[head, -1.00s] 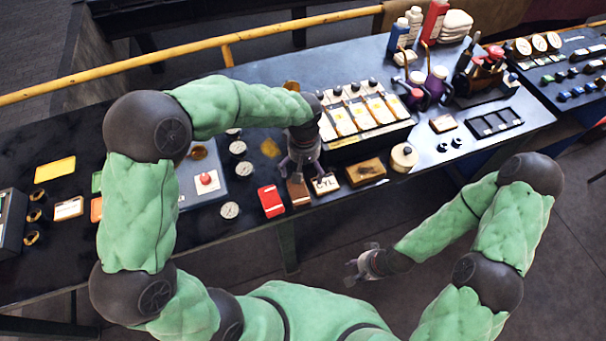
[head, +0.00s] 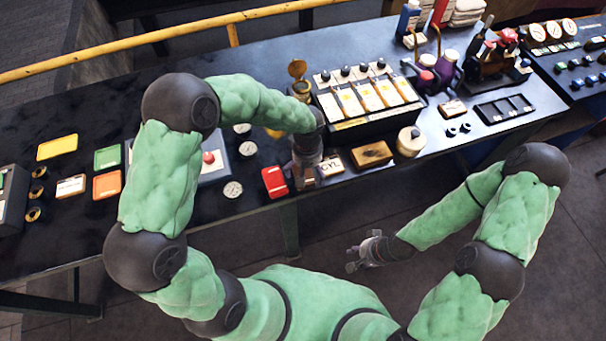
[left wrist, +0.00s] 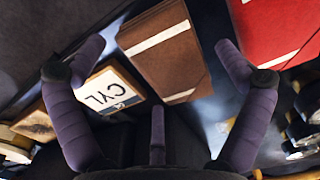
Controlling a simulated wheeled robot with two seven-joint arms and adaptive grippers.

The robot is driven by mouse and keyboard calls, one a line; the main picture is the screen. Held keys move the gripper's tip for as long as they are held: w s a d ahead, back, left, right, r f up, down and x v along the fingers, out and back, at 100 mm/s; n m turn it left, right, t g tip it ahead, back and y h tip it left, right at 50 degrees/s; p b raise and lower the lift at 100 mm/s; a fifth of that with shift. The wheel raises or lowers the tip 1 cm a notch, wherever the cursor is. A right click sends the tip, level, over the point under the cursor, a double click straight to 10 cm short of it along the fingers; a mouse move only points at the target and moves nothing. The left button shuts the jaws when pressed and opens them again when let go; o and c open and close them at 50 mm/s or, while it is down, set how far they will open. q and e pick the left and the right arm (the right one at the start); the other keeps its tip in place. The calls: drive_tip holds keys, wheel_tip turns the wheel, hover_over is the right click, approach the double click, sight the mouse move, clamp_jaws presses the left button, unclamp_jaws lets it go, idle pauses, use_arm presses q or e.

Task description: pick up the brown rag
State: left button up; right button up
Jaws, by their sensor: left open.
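The brown rag (left wrist: 165,50) is a folded brown piece with white bands, seen at the top middle of the left wrist view. In the head view it is mostly hidden by my left gripper at the table's front edge. My left gripper (left wrist: 156,62) is open, its purple fingers spread to either side of the rag. In the head view the left gripper (head: 306,174) points down between the red block and the CYL card. My right gripper (head: 358,258) looks open and empty, low in front of the table and away from the rag.
A red block (head: 274,182) lies just left of the rag; a white CYL card (head: 331,166) is just right. A wooden block (head: 372,154) and a cream round pot (head: 410,141) stand further right. A tilted rack (head: 350,127) stands behind; gauges (head: 232,190) lie left.

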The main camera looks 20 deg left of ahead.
sight(307, 171)
use_arm(q)
drive_tip(key=c, duration=1)
drive_tip(key=shift+c, duration=0.2)
drive_tip(key=shift+r, duration=0.55)
wheel_tip(307, 171, up, 2)
drive_tip(key=shift+r+p, duration=0.2)
drive_tip(key=shift+p, duration=0.35)
drive_tip(key=s+d+r+p, duration=0.2)
drive_tip(key=s+d+r, duration=0.6)
drive_tip(key=d, duration=0.3)
drive_tip(key=shift+d+r, duration=0.3)
drive_tip(key=shift+r, duration=0.45)
